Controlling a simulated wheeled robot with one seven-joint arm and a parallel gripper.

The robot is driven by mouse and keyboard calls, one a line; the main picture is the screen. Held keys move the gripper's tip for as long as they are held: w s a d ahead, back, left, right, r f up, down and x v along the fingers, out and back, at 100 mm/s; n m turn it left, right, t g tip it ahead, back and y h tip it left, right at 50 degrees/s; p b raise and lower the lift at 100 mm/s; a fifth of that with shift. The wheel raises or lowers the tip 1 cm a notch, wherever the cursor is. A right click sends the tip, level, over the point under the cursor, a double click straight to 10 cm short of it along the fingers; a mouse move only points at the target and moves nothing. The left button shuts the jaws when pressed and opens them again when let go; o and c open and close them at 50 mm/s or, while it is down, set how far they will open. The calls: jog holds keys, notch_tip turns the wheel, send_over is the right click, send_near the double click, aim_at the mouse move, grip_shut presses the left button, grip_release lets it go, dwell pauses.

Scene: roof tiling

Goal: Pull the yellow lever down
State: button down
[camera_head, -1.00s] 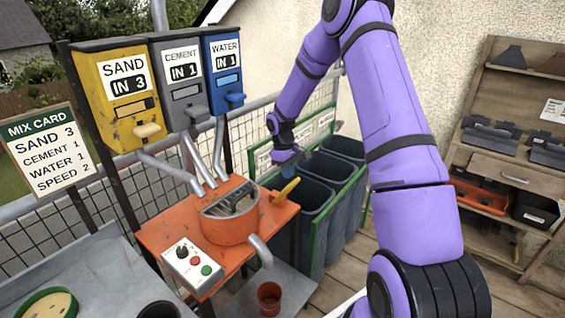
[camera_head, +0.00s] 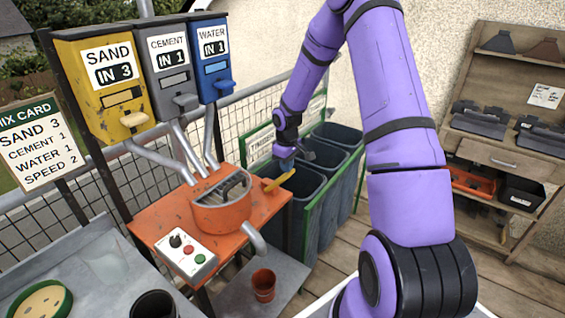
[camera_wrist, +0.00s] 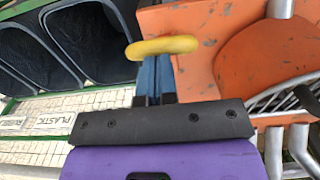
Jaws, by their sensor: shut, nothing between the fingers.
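The yellow lever (camera_head: 280,180) sticks out from the right side of the orange mixer drum (camera_head: 222,208), with its free end pointing up and right. In the wrist view the lever (camera_wrist: 162,46) is a rounded yellow bar right at my fingertips. My gripper (camera_head: 287,163) is just above the lever's outer part. Its blue fingers (camera_wrist: 154,65) are shut with nothing between them. The fingertips look to be at or touching the lever; the exact contact is hidden.
Grey bins (camera_head: 331,160) in a green frame stand just behind and right of the lever. Sand, cement and water dispensers (camera_head: 110,80) hang at the left. A button box (camera_head: 188,252) sits on the orange table. A brown pot (camera_head: 263,284) stands below the spout.

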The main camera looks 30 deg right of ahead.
jog(key=s+d+f+t+y, duration=0.2)
jog(key=s+f+t, duration=0.3)
jog(key=f, duration=0.3)
jog(key=shift+s, duration=0.65)
dwell(0.5)
jog(key=shift+s+d+f, duration=0.1)
dwell(0.4)
